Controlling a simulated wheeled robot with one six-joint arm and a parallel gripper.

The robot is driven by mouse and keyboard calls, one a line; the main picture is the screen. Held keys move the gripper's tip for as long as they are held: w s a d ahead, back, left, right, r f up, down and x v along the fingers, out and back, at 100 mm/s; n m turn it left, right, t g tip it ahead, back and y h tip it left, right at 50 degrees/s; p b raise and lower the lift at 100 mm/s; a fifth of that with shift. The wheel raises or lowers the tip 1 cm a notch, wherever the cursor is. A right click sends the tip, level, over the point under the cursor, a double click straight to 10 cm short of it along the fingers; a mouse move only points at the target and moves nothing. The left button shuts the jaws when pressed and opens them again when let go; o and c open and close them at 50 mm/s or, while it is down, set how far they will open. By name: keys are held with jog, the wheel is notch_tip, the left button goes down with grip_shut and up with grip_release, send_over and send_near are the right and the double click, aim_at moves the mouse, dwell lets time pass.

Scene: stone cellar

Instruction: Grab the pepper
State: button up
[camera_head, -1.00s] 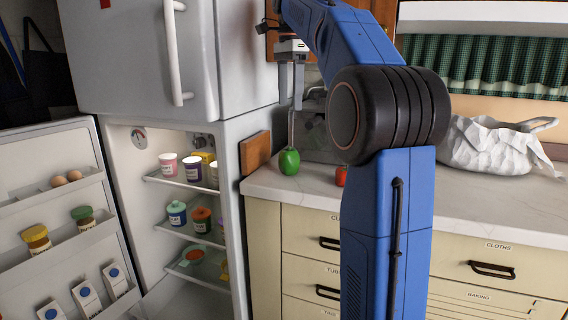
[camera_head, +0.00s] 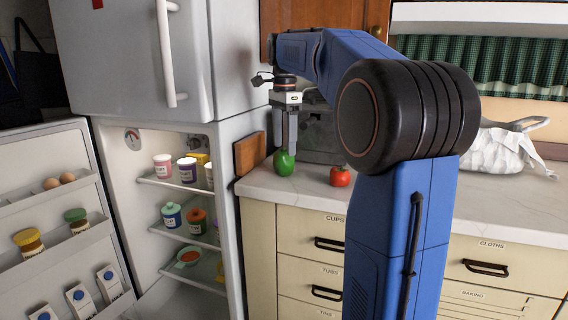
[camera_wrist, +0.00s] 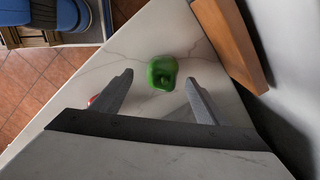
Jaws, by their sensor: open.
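The green pepper (camera_head: 284,164) stands on the pale marble counter, near its left end by the fridge. In the wrist view the pepper (camera_wrist: 162,72) lies just beyond the fingertips, roughly midway between their lines. My gripper (camera_head: 288,150) points down over the pepper. In the wrist view my gripper (camera_wrist: 160,85) is open, with a finger on each side and nothing between them. In the head view the fingers overlap the pepper's top; whether they touch it I cannot tell.
A red tomato (camera_head: 340,177) sits right of the pepper; a sliver of red shows behind a finger in the wrist view. A wooden board (camera_head: 249,153) leans by the open fridge (camera_head: 226,190). A crumpled white bag (camera_head: 505,152) lies on the counter's right.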

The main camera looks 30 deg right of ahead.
aim_at(284, 150)
jog(key=shift+w+f, duration=0.1)
jog(key=shift+f, duration=2.1)
jog(key=c, duration=1.2)
jog(key=shift+r, duration=0.15)
